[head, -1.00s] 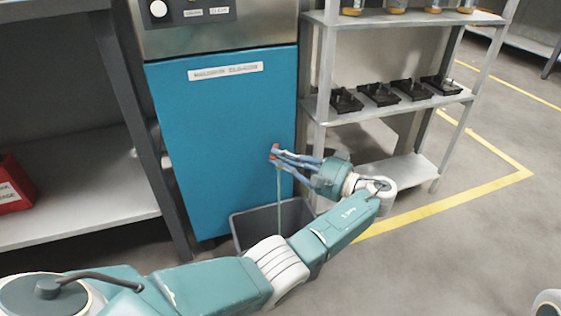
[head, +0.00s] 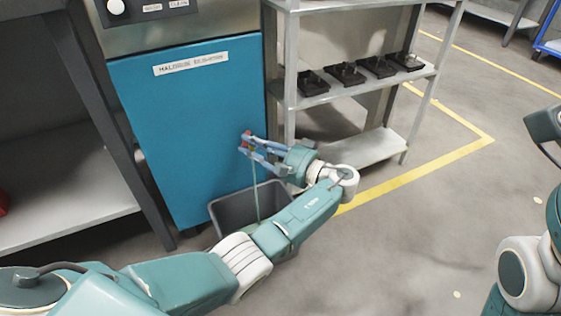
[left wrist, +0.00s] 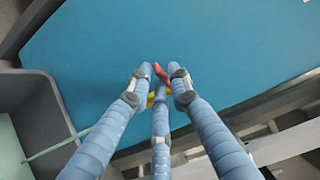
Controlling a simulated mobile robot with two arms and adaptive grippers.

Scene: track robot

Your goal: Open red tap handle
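The red tap handle (head: 246,143) is on the front of the blue cabinet (head: 190,110), low at its right side. My left gripper (head: 246,142) has its blue fingers at the handle. In the left wrist view the red handle (left wrist: 161,74) sits between the two outer fingertips (left wrist: 160,76), and they close in on it from both sides. A yellow part shows just below it, partly hidden by the middle finger. A thin pale green stream (head: 255,190) runs from the tap down to the grey bin. My right arm shows at the right edge, its gripper out of view.
The grey bin (head: 223,216) stands on the floor below the tap, partly behind my left arm. A metal shelf (head: 360,88) with several black parts is right of the cabinet. Another shelf (head: 60,229) is at the left. The floor at the right is clear, with yellow lines.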

